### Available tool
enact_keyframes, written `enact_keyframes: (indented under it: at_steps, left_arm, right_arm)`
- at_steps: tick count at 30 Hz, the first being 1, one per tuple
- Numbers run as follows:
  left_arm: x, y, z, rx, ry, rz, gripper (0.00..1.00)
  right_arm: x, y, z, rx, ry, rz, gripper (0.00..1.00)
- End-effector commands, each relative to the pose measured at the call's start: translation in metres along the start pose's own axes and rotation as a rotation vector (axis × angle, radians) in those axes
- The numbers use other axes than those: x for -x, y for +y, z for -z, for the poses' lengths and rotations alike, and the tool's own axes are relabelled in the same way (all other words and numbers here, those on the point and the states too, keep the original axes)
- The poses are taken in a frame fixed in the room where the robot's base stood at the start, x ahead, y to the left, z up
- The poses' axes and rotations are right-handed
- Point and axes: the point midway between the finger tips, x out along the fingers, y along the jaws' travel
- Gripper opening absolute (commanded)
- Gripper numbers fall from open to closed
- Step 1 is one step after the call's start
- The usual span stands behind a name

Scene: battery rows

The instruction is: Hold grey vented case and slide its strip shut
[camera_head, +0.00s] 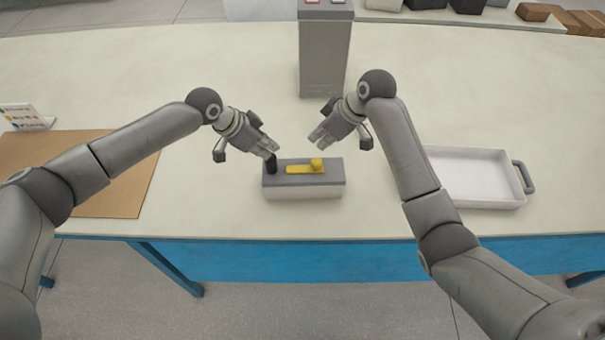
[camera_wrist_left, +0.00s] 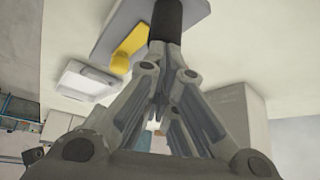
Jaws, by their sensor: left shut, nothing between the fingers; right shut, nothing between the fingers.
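The grey case (camera_head: 334,179) with a pale lower body sits on the table in front of me, its long side left to right. A yellow strip (camera_head: 298,169) with a round yellow knob (camera_head: 317,163) lies on its top; the strip also shows in the left wrist view (camera_wrist_left: 122,62). A black upright post (camera_head: 271,164) stands at its left end. My left gripper (camera_head: 273,149) is shut and empty, its tips at the top of the post (camera_wrist_left: 166,18); I cannot tell whether they touch. My right gripper (camera_head: 314,139) is shut and empty, above and behind the case. No vents can be made out.
A white tray (camera_head: 470,203) with a grey handle stands at the right. A brown board (camera_head: 118,195) and a small sign card (camera_head: 25,117) lie at the left. A tall grey block (camera_head: 323,65) stands behind the case. The table around the case is clear.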

Motion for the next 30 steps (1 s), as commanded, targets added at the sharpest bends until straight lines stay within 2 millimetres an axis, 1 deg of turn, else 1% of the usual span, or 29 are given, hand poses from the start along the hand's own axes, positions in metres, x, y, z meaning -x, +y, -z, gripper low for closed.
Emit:
enact_keyframes:
  at_steps: [1,15,26,29,30]
  left_arm:
    - [0.009,-0.001,0.006,0.000,0.004,0.002,0.00]
    - [0.042,-0.002,0.029,-0.002,0.012,0.005,0.00]
    - [0.043,-0.002,0.029,-0.002,0.013,0.006,0.00]
    - [0.050,-0.002,0.029,-0.003,0.014,0.006,0.00]
    - [0.055,-0.002,0.029,-0.003,0.013,0.006,0.00]
  right_arm:
    - [0.007,0.000,0.004,0.000,0.000,0.000,0.00]
    - [0.034,0.000,0.019,0.000,0.000,0.000,0.00]
    - [0.034,0.000,0.018,0.000,0.000,0.000,0.00]
    - [0.034,0.000,0.019,0.000,0.000,0.000,0.00]
    - [0.034,0.000,0.019,0.000,0.000,0.000,0.00]
